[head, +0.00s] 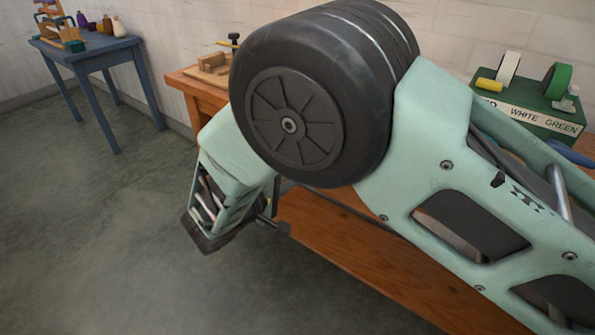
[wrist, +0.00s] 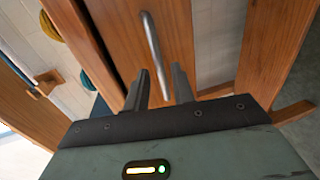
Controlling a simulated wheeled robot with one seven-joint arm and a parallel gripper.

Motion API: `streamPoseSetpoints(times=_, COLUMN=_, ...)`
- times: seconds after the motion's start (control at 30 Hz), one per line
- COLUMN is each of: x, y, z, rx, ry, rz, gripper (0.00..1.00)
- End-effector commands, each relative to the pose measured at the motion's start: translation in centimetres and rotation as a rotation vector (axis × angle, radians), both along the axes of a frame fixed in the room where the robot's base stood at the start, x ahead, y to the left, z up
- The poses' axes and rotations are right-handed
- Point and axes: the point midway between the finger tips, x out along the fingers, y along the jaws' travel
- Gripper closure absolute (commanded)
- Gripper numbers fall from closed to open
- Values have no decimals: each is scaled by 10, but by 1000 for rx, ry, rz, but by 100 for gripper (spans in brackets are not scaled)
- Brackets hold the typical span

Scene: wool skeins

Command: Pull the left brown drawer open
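In the wrist view, a brown wooden drawer front (wrist: 115,32) carries a slim metal bar handle (wrist: 152,45). The handle runs down the picture toward the space between my fingers. My gripper (wrist: 160,88) is open, with one dark finger on each side of the handle's lower end. I cannot tell whether either finger touches it. No gap showing the drawer pulled out is clear. In the head view, my gripper (head: 272,225) is beside the brown wooden bench (head: 345,240), and my arm hides the drawer fronts and handle.
On the bench, a green box with lettering (head: 545,115) holds rolls at the right, and a small wooden block (head: 210,62) lies at the back left. A blue table (head: 95,50) with small items stands far left. The grey floor (head: 90,240) is clear.

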Motion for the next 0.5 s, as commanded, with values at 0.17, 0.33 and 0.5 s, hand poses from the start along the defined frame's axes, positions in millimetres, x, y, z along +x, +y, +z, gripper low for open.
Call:
streamPoseSetpoints(times=0.17, x=19, y=-16, z=-6, rx=1, ry=1, rz=-3, gripper=75)
streamPoseSetpoints(times=0.33, x=27, y=-21, z=-8, rx=1, ry=1, rz=0, gripper=75)
streamPoseSetpoints(times=0.5, x=28, y=-22, z=-8, rx=1, ry=1, rz=0, gripper=75)
